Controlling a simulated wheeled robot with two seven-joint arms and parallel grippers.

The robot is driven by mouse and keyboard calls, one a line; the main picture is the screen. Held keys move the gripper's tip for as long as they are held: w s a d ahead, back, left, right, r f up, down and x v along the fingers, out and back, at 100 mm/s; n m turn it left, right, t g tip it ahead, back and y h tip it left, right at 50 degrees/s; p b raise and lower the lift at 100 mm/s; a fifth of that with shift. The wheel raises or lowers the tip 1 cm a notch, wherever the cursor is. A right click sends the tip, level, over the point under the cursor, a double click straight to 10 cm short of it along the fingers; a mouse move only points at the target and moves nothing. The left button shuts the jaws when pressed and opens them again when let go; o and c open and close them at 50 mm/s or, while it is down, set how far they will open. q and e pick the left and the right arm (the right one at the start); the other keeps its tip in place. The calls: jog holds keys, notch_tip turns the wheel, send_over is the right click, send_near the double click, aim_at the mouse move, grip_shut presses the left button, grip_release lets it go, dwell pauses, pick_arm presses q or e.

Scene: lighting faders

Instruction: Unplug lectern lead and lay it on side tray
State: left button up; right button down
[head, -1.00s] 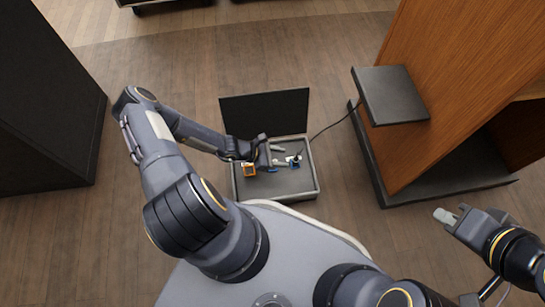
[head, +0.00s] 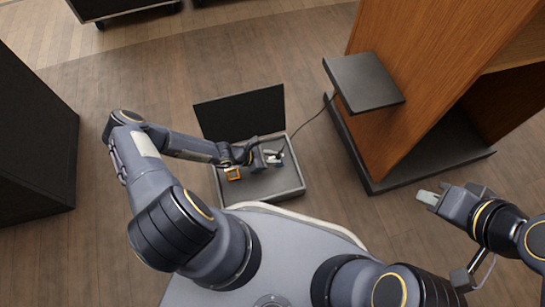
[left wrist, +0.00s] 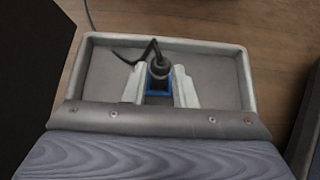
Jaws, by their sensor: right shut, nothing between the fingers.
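The lectern lead is a black cable (head: 318,117) running from the wooden lectern (head: 425,75) into an open floor box (head: 291,193). In the left wrist view its black plug (left wrist: 160,68) stands at a blue-framed socket (left wrist: 158,88). My left gripper (head: 275,157) is over this socket. Its two pale fingers (left wrist: 159,87) are apart, one on each side of the plug and socket, with gaps showing. The side tray (head: 365,83) is a flat dark shelf on the lectern's side. My right gripper (head: 427,197) is shut and empty, right of the box.
An orange-framed socket (head: 233,173) sits left of the blue one in the box. The box's dark lid (head: 240,112) stands open at the back. A dark cabinet (head: 35,140) stands at the left. Wooden floor is clear between box and lectern.

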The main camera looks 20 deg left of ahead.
pick_arm(q)
grip_shut()
jog(key=shift+r, duration=0.15)
jog(key=shift+r+p, duration=2.15)
jog(key=shift+p, duration=0.3)
